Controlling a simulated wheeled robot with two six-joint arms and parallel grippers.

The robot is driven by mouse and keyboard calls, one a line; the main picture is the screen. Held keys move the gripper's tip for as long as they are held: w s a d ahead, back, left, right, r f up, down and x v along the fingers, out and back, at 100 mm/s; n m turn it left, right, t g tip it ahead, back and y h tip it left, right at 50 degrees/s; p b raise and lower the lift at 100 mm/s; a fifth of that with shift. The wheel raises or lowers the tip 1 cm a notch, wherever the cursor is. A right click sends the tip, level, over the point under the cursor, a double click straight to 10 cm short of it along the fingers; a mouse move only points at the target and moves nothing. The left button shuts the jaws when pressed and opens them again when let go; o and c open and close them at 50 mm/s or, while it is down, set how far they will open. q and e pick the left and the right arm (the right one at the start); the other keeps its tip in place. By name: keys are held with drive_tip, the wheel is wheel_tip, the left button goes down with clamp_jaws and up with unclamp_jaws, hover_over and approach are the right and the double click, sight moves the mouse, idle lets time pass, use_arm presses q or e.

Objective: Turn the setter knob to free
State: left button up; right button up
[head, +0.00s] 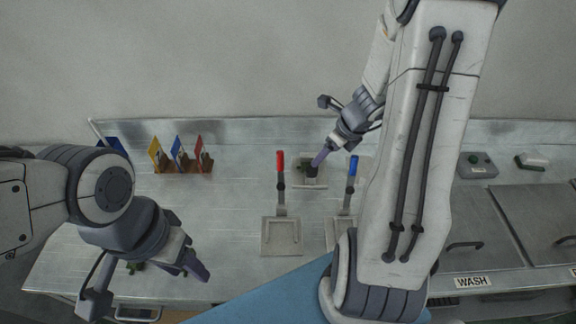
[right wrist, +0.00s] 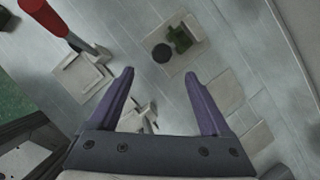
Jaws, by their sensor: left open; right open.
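A small pale plate (right wrist: 192,62) lies ahead of my right gripper (right wrist: 160,82) in the right wrist view. On it are a green knob-like piece (right wrist: 179,39) and a round black piece (right wrist: 162,53); I cannot tell surely which is the setter knob, and no markings are readable. In the head view the plate (head: 318,182) is at the back middle of the bench, with a dark piece (head: 311,169) partly behind a purple finger. My right gripper (head: 322,156) is open and empty above it. My left gripper (head: 194,265) is open over the bench's front left.
A red-handled lever (head: 280,163) and a blue-handled lever (head: 352,167) stand either side of the plate, close to my right gripper. Yellow, blue and red cards (head: 179,153) stand at back left. A grey-green box (head: 477,166) and WASH lid (head: 465,240) are at right.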

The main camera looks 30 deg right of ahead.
sight(312, 169)
drive_tip(key=b+x, duration=0.1)
drive_tip(key=x, duration=0.2)
drive_tip(key=b+x, duration=0.2)
drive_tip(key=x, duration=0.2)
drive_tip(key=b+x, duration=0.2)
drive_tip(key=x, duration=0.1)
drive_tip(key=shift+w+d+f, duration=0.2)
drive_tip(key=shift+d+f, duration=0.05)
drive_tip(key=shift+f, duration=0.05)
drive_tip(key=shift+c, duration=0.4)
